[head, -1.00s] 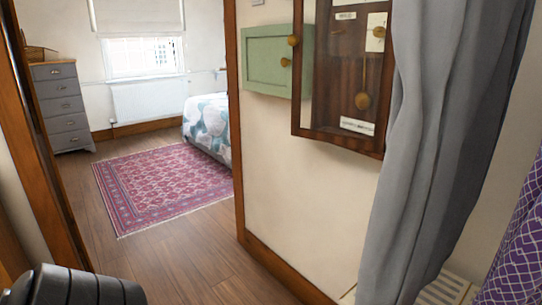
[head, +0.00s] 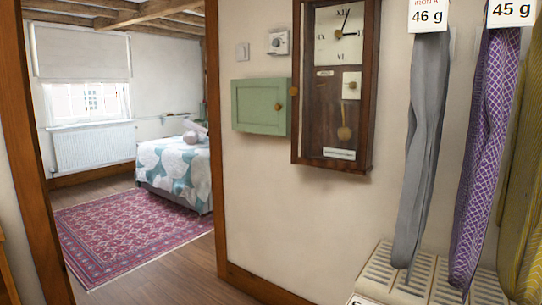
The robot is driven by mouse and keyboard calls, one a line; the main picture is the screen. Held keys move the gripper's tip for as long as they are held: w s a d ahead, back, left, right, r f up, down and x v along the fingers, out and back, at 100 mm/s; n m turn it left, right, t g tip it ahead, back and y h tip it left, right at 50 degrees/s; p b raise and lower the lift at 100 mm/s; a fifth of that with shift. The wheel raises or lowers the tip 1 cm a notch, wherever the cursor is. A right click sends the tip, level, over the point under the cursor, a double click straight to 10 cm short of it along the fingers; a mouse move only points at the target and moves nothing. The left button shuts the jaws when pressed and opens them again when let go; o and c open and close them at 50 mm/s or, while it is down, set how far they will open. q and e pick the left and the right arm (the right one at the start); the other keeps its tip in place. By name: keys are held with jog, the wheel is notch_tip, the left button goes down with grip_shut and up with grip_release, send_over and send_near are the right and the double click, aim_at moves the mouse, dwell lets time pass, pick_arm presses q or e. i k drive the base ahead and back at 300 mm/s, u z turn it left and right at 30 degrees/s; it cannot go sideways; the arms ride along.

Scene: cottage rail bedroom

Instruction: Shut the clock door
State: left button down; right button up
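The clock (head: 369,100) hangs on the wall right of the doorway, a tall dark wooden case with a white dial (head: 330,42). Neither of my grippers is in view.
A small green cabinet (head: 258,107) hangs just left of the clock. Grey (head: 424,150) and purple (head: 486,160) cloths hang at the right, above a slatted cream unit (head: 385,272). A wooden-framed doorway at the left opens to a room with a bed (head: 172,172) and rug (head: 120,232).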

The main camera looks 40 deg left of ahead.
aim_at(295, 90)
jog(key=u, duration=0.8)
jog(key=i, duration=1.4)
jog(key=z, duration=0.5)
